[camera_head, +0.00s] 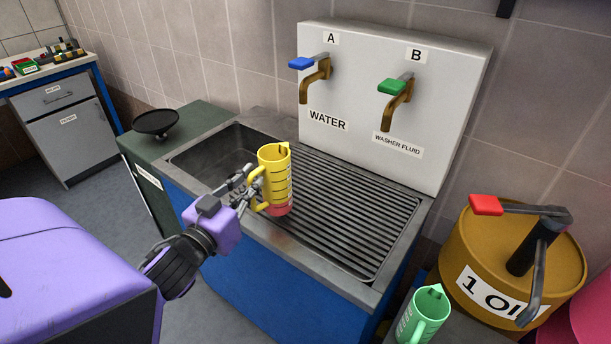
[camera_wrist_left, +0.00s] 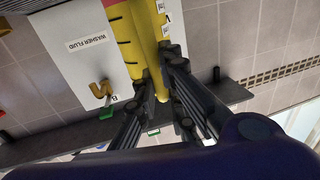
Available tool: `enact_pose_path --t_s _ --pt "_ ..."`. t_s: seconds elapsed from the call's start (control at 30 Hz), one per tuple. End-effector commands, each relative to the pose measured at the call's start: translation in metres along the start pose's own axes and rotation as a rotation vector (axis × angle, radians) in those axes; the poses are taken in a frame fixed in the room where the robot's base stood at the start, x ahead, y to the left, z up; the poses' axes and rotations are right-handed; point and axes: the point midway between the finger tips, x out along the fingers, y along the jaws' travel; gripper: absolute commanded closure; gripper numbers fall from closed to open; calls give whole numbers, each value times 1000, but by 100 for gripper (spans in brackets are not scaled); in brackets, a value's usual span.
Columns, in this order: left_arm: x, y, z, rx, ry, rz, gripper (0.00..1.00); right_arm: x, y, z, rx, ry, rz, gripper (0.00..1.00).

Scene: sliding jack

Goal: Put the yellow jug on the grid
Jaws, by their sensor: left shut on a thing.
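The yellow jug (camera_head: 275,165) has dark level marks and a reddish-pink lower part. It is upright in the head view, in front of the grid (camera_head: 345,215), the dark ribbed drainer right of the sink basin. My left gripper (camera_head: 256,184) is shut on the jug's handle, on the jug's left side. In the left wrist view the jug (camera_wrist_left: 128,40) shows upside down between the fingers (camera_wrist_left: 158,75). I cannot tell whether the jug's base touches the grid or hangs above it. My right gripper is not in view.
A white panel (camera_head: 440,75) behind the grid carries the blue-handled water tap (camera_head: 318,75) and green-handled washer fluid tap (camera_head: 397,95). The sink basin (camera_head: 215,155) lies left. A green jug (camera_head: 423,318) and an oil drum (camera_head: 480,260) stand right. Most of the grid is clear.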

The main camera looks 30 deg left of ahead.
Motion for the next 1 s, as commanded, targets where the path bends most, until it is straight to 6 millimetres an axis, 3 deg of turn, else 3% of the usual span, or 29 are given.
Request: enact_pose_path --t_s 0.17,0.47,0.7,1.0 --pt "18 -14 -10 -2 7 -5 100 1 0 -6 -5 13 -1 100" --pt "96 -15 -12 -1 9 -7 100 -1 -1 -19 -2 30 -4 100" --pt "154 -15 -11 -2 6 -7 100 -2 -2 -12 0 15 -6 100" --pt "185 -15 -9 -3 4 -8 100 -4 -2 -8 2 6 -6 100"
